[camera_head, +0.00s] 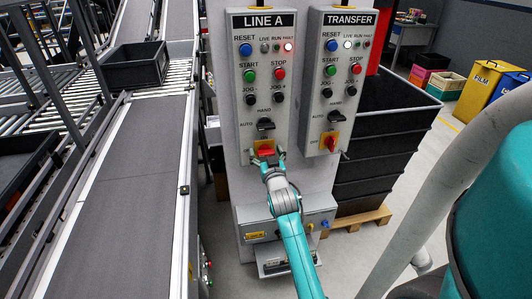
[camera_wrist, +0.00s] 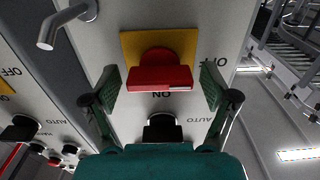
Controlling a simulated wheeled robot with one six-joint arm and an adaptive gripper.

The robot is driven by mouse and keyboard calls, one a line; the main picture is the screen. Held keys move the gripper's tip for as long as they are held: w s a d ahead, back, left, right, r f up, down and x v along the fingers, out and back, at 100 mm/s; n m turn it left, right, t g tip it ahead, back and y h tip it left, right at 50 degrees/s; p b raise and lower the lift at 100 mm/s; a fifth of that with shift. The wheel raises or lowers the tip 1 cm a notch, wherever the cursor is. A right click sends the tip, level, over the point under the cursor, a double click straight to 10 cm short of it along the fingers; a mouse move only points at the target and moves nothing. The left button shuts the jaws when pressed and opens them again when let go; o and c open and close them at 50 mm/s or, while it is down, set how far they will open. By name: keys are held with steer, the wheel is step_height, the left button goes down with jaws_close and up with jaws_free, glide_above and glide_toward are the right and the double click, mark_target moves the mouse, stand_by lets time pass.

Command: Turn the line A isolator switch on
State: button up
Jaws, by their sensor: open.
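The line A isolator switch is a red handle on a yellow plate, low on the LINE A panel (camera_head: 263,90). In the head view the red handle (camera_head: 265,151) lies crosswise, partly covered by my gripper (camera_head: 266,157). In the wrist view, which is upside down, the red handle (camera_wrist: 160,76) lies level, its end toward OFF at the right; ON is printed below it. The yellow plate (camera_wrist: 130,45) shows behind it. My gripper (camera_wrist: 162,92) is open, one finger on each side of the handle, with gaps between. I cannot tell how deep the fingers reach.
The TRANSFER panel (camera_head: 340,75) stands close at the right with its own red isolator handle (camera_head: 331,143), upright. A black selector knob (camera_wrist: 162,128) sits close to my fingers on the ON side. A grey bent pipe (camera_wrist: 75,20) projects nearby. A conveyor (camera_head: 125,190) runs at the left.

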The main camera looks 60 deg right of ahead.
steer(key=shift+c, duration=0.2)
steer(key=c, duration=1.1)
steer(key=m, duration=0.4)
steer(key=shift+m, duration=0.3)
steer(key=m, duration=0.4)
steer(key=shift+s+d+f+m, duration=0.1)
steer(key=shift+m, duration=0.2)
steer(key=m, duration=0.4)
steer(key=shift+m, duration=0.3)
steer(key=shift+f+m, duration=0.15)
steer(key=shift+m, duration=1.85)
